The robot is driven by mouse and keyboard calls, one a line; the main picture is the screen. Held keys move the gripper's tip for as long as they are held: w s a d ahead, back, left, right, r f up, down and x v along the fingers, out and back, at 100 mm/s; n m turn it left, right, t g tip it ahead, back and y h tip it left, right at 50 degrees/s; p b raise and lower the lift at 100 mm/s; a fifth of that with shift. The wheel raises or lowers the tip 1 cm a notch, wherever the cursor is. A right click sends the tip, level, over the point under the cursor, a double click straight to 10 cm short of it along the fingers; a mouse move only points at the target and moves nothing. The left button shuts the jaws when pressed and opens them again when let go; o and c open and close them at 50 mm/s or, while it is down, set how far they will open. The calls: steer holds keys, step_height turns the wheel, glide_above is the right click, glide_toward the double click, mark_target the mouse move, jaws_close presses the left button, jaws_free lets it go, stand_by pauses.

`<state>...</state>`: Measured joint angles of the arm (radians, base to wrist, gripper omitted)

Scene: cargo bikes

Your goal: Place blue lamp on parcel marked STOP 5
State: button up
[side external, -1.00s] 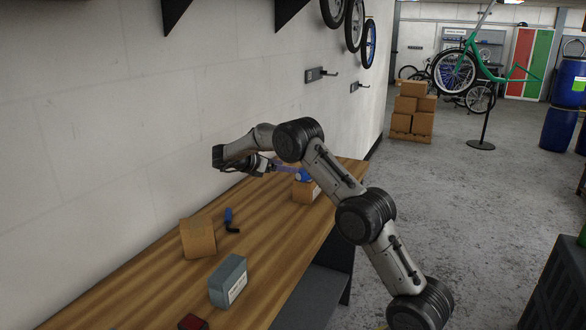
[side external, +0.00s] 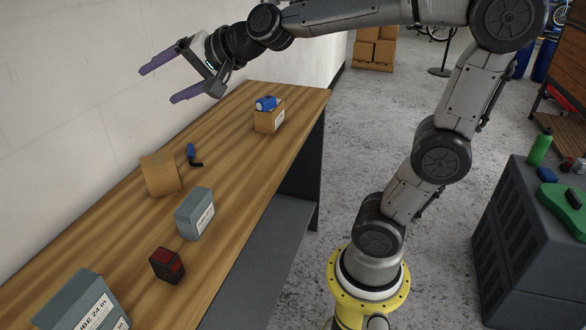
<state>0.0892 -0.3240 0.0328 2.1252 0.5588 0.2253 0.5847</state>
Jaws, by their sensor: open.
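A small blue lamp (side external: 266,103) rests on top of a brown parcel (side external: 266,121) at the far end of the wooden bench. The parcel has a white label on one side, too small to read here. Another brown parcel (side external: 160,174) stands further forward on the bench; no label shows on it. My gripper (side external: 162,84) is open and empty, its two purple fingers pointing left. It is raised above the bench near the wall, clear of the lamp and both parcels.
On the bench (side external: 236,168) are a blue-handled tool (side external: 192,154), a grey box (side external: 195,213), a black-and-red item (side external: 167,265) and a larger grey box (side external: 85,303). A dark crate (side external: 530,250) with a green bottle (side external: 539,148) stands at right.

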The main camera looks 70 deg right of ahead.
steer(key=s+f+n+g, duration=0.2)
steer(key=s+f+n, duration=0.2)
steer(key=s, duration=0.4)
steer(key=s+f+n+g, duration=0.2)
steer(key=s+f+n, duration=0.2)
steer(key=s, duration=0.4)
steer(key=s+a+f+n+g, duration=0.1)
steer(key=s+f+n+g, duration=0.2)
steer(key=s+f+n, duration=0.2)
steer(key=s+f, duration=0.1)
steer(key=s, duration=0.1)
steer(key=shift+s+f, duration=0.25)
steer(key=shift+s, duration=0.15)
